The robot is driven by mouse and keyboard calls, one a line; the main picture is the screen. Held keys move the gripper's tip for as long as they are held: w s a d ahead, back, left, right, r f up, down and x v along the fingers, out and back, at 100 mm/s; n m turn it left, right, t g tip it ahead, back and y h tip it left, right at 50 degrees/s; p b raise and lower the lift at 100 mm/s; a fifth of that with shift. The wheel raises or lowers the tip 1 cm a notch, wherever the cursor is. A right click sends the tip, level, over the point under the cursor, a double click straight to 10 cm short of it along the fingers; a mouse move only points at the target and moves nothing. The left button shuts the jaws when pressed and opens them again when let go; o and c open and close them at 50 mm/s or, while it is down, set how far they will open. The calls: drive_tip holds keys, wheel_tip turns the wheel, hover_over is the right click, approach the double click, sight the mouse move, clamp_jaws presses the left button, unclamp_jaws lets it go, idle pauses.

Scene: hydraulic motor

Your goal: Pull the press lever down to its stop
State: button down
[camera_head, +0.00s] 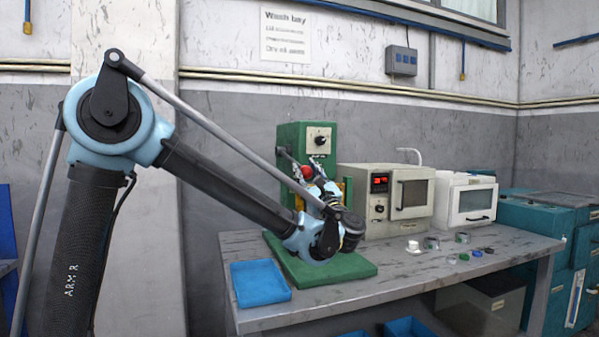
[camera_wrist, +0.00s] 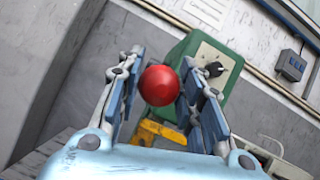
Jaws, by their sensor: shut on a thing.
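The green press (camera_head: 291,140) stands upright at the back of the bench, its green base plate (camera_head: 352,268) lying in front of it. Its lever is a grey rod (camera_head: 287,157) that ends in a red ball knob (camera_head: 305,172). The knob is high, near the middle of the press body. My gripper (camera_wrist: 162,62) has its two blue-padded fingers on either side of the red knob (camera_wrist: 158,86) and is shut on it. In the wrist view the press body (camera_wrist: 215,82) is behind the right finger. My arm hides much of the lower press.
A blue tray (camera_head: 260,281) lies at the front left of the bench (camera_head: 400,285). An oven with a red display (camera_head: 408,197) and a white one (camera_head: 474,203) stand to the right. Several small parts lie before them. A yellow part (camera_wrist: 157,134) is below the knob.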

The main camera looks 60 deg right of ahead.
drive_tip(key=shift+f, duration=0.1)
drive_tip(key=c, duration=1.1)
unclamp_jaws()
drive_tip(key=v, duration=1.2)
drive_tip(key=shift+w, duration=0.15)
